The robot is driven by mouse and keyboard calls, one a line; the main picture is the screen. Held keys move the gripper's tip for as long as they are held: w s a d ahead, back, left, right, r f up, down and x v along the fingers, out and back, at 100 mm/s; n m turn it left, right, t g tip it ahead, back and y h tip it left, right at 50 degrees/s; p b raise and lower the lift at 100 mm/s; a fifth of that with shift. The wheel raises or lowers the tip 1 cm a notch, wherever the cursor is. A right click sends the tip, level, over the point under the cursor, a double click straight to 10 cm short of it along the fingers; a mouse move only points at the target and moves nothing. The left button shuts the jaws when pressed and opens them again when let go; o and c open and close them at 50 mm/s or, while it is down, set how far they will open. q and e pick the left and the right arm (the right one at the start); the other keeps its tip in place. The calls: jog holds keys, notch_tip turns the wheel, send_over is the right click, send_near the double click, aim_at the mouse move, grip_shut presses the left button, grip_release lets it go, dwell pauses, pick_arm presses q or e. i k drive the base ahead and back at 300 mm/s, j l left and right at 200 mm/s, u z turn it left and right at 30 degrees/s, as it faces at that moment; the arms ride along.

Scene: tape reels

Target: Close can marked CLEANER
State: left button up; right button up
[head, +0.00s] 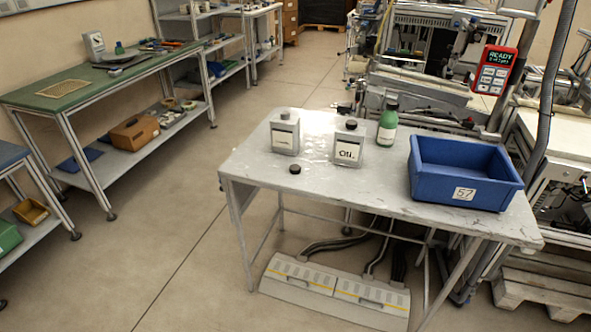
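A light grey can (285,133) stands upright at the back left of the grey table (250,170). Its white label carries small text that I cannot read clearly. A loose black cap (295,169) lies on the table in front of and between the two cans. Neither of my grippers is in view.
A green bottle (387,124) stands behind and right of the second can. A blue bin (464,175) marked 57 fills the table's right side. The table's front left is clear. A green-topped bench (80,95) stands at left, and machinery stands behind right.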

aim_at(286, 128)
jog(key=i+l, duration=0.25)
jog(key=i, duration=0.2)
jog(key=i+l+u, duration=0.1)
jog(key=i, duration=0.35)
jog(key=i+l, duration=0.35)
jog(key=i+u, duration=0.05)
